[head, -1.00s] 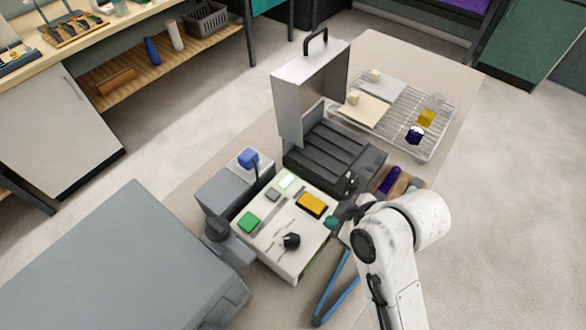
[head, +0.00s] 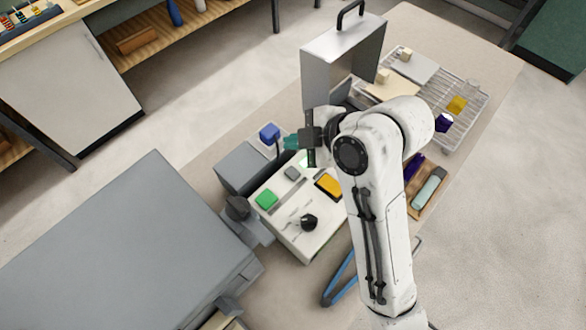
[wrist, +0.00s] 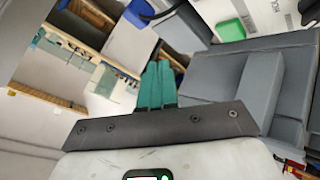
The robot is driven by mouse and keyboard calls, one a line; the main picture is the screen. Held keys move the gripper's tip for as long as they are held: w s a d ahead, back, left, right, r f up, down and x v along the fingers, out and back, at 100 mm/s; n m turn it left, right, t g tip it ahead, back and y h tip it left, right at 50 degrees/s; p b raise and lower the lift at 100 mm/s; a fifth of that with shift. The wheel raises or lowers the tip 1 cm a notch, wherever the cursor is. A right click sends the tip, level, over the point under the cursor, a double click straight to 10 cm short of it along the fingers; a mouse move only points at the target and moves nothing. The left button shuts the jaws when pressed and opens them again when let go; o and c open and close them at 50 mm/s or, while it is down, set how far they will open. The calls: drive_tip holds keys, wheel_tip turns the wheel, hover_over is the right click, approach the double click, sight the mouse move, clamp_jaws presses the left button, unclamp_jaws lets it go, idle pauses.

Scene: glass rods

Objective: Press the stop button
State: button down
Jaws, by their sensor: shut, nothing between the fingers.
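The white control box (head: 285,218) stands on the table with a green button (head: 266,200), a small grey button (head: 292,173), a yellow-orange button (head: 328,186) and a black knob (head: 309,222) on top. I cannot read which one is marked stop. My gripper (head: 287,142), with teal fingers, is above the box's far end, close to the blue block (head: 269,133) on the grey unit. In the wrist view the teal fingers (wrist: 157,84) are together and empty. The green button (wrist: 230,30) and part of the white panel show at that view's top.
A grey case (head: 340,50) with a black handle stands behind the box. A wire rack (head: 463,115) with small items lies at the back right. A wooden tray (head: 428,195) is right of my arm. A large grey surface (head: 120,250) fills the front left.

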drive_tip(key=shift+f, duration=0.15)
drive_tip(key=b, duration=0.7)
hover_over(296, 175)
wheel_tip(296, 175, down, 7)
drive_tip(key=shift+f, duration=0.8)
drive_tip(key=shift+f, duration=0.15)
idle(0.9)
drive_tip(key=shift+f+b, duration=0.25)
drive_tip(key=shift+b, duration=0.05)
drive_tip(key=shift+f, duration=0.5)
idle(0.9)
drive_tip(key=shift+r, duration=0.15)
drive_tip(key=shift+r+p, duration=0.6)
drive_tip(key=shift+r, duration=0.2)
drive_tip(key=shift+r, duration=0.1)
